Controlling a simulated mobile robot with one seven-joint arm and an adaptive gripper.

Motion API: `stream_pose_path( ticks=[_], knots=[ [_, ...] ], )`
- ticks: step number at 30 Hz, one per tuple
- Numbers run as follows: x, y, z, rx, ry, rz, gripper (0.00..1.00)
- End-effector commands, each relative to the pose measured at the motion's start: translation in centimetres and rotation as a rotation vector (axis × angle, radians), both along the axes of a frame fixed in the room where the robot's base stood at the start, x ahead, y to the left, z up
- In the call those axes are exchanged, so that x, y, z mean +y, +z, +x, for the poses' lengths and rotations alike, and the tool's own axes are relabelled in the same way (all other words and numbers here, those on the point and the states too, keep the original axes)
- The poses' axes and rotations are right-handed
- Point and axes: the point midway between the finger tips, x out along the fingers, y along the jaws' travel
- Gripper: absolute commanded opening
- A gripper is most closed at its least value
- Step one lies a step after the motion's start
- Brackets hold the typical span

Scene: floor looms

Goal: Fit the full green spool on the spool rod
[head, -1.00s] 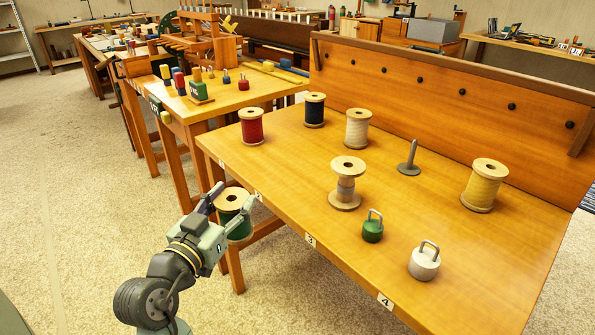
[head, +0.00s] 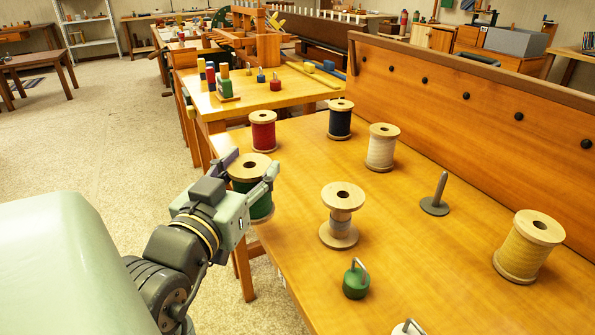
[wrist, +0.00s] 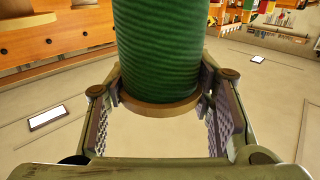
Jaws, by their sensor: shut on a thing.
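The full green spool (head: 255,203) is held upright in my gripper (head: 251,178) at the left edge of the table. In the wrist view the green spool (wrist: 159,50) stands between the two fingers of my gripper (wrist: 160,92), which press on it near its lower wooden flange. The spool rod (head: 439,190) is a bare grey upright peg on a round base, on the table to the right of the nearly empty spool. My gripper is well to the left of the rod.
A nearly empty grey spool (head: 341,215) stands between my gripper and the rod. Red (head: 263,132), black (head: 340,120), cream (head: 382,148) and yellow (head: 527,250) spools stand around. A green weight (head: 356,280) and a partly cut-off white weight (head: 408,327) are nearer. A pegged backboard (head: 450,80) closes the rear.

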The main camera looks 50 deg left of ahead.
Motion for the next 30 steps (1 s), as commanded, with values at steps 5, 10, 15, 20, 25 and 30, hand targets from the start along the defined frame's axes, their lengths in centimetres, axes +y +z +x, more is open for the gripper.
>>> stream_pose_path(
  ticks=[5, 10, 15, 20, 25, 30],
  knots=[
    [0.0, 0.0, 0.0, 0.000, 0.000, 0.001, 0.16],
    [0.6, 0.0, 1.1, 0.000, -0.004, -0.001, 0.16],
    [2.5, -0.4, 4.7, 0.002, -0.005, -0.002, 0.16],
    [4.6, -0.7, 8.5, 0.002, -0.004, -0.002, 0.16],
    [6.3, -1.1, 11.6, 0.001, -0.002, 0.000, 0.16],
    [7.0, -1.3, 12.9, 0.000, -0.002, 0.001, 0.16]
  ],
)
